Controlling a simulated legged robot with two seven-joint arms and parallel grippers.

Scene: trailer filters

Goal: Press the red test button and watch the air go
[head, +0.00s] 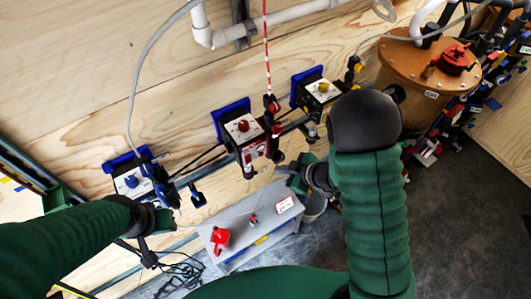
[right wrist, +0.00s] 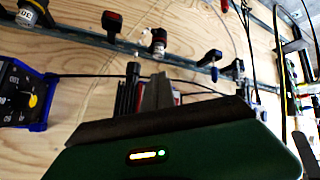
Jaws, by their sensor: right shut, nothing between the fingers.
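The red test button (head: 243,125) sits on the middle of three wall-mounted boxes, on a white and black housing with a blue back plate. My right gripper (head: 285,170) is shut and empty, below and to the right of that box and apart from the button in the head view. In the right wrist view its fingers (right wrist: 155,92) point at the wall, and they and my wrist hide most of what lies behind, so the button cannot be made out there. My left gripper (head: 165,212) is at the lower left, below the blue-knob box; its fingers are too unclear to read.
A blue-knob box (head: 133,182) is at left and a yellow-knob box (head: 320,90) at right, which also shows in the right wrist view (right wrist: 22,95). Valves and a rail run below them. A grey bench (head: 240,218) holds a red item (head: 220,238). A copper tank (head: 425,70) stands right.

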